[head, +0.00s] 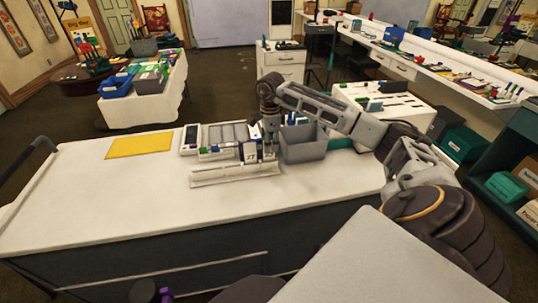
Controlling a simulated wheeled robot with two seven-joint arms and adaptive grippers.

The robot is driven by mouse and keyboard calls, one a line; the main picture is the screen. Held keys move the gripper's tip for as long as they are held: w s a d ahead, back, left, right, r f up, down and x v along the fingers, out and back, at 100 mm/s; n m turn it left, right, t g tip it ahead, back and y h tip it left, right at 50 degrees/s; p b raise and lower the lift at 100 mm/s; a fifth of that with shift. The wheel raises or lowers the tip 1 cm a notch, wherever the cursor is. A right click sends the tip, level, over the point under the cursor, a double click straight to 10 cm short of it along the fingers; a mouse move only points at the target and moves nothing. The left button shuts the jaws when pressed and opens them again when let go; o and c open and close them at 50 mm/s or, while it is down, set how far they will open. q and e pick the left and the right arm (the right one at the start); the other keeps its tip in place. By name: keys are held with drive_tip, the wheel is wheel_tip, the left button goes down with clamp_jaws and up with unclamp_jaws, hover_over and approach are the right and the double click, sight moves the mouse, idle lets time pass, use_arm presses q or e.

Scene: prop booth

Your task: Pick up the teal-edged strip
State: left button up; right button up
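My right gripper (268,153) points down over the white cart top, between a small white card with dark marks (250,153) and a grey bin (303,148). Its fingers are small and dark here, and I cannot tell whether they are apart or closed on something. A row of pale strips or cards (222,136) stands left of the gripper, with small coloured edges along the front. I cannot make out which one has a teal edge. A teal piece (340,143) shows to the right of the bin, partly behind my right forearm. My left gripper is out of view.
A white rail (235,175) lies in front of the strips. A yellow sheet (139,145) lies flat at the left of the white cart top (110,200). The front and left of the top are clear. A side table with a blue bin (116,86) stands behind.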

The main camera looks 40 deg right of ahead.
drive_tip(key=shift+w+a+f, duration=0.1)
drive_tip(key=shift+a+f, duration=0.05)
drive_tip(key=shift+f, duration=1.65)
clamp_jaws()
